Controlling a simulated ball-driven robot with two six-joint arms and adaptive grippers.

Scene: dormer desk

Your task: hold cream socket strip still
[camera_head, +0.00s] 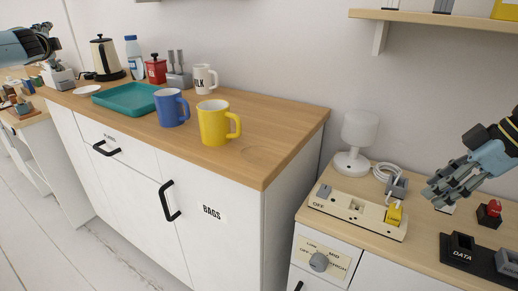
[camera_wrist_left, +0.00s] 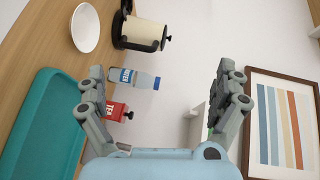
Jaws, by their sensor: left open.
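The cream socket strip (camera_head: 338,206) lies on the low wooden desk at the right in the head view. It has a grey switch part marked OFF at its left end, and a yellow plug (camera_head: 394,213) at its right end. My right gripper (camera_head: 434,192) hangs to the right of the strip, apart from it in the picture; its finger spacing is unclear. My left gripper (camera_head: 55,42) is far off at the upper left, over the long counter. In the left wrist view (camera_wrist_left: 162,70) its fingers are wide open with nothing between them. The strip is not in that view.
A white lamp (camera_head: 358,140) and a grey plug (camera_head: 396,186) with coiled white cable sit behind the strip. A black DATA block (camera_head: 461,248) and a red-topped part (camera_head: 490,212) stand right. Blue (camera_head: 172,108) and yellow (camera_head: 214,124) mugs stand on the higher counter.

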